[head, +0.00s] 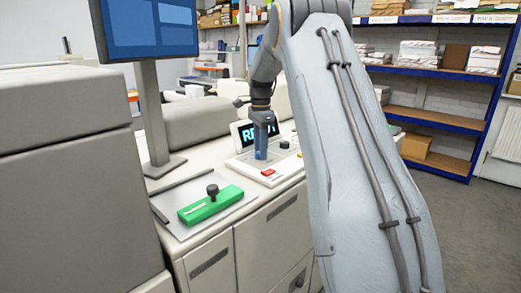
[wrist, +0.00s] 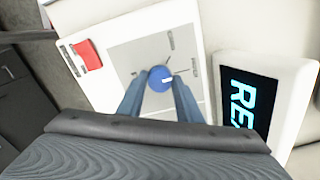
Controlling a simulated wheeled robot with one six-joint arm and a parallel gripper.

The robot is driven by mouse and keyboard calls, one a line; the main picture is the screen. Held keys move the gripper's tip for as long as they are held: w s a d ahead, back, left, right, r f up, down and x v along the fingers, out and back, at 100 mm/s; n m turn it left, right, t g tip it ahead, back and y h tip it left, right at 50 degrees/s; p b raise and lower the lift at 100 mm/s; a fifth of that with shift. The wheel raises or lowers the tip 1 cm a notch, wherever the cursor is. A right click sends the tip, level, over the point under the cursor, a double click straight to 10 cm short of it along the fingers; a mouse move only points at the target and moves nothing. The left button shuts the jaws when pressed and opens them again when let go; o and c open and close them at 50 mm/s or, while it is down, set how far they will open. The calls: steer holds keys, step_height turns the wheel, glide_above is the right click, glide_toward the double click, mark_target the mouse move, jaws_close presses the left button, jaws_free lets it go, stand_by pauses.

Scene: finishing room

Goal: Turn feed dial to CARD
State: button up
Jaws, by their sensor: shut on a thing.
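The blue round feed dial (wrist: 160,79) sits on the grey plate of a white control panel (wrist: 120,28) in the wrist view. A short white mark shows on its top, pointing towards the right. Several small labels and lines surround the dial, too small to read. My gripper (wrist: 160,88) has its two blue fingers on either side of the dial, shut on it. In the head view my gripper (head: 261,157) points down onto the panel (head: 246,167), and the dial is hidden there.
A red button (wrist: 89,55) and a display (wrist: 240,100) flank the dial; the display's text is partly cut off. In the head view a black knob (head: 284,145) stands right of my gripper. A green block (head: 222,202) with a black knob lies nearer, below a monitor (head: 150,28).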

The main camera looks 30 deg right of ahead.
steer(key=n, duration=0.4)
steer(key=shift+n, duration=2.6)
steer(key=shift+r, duration=0.1)
steer(key=o, duration=1)
steer(key=shift+o, duration=0.2)
step_height(320, 180, up, 8)
steer(key=shift+f+b, duration=0.15)
steer(key=shift+b, duration=0.95)
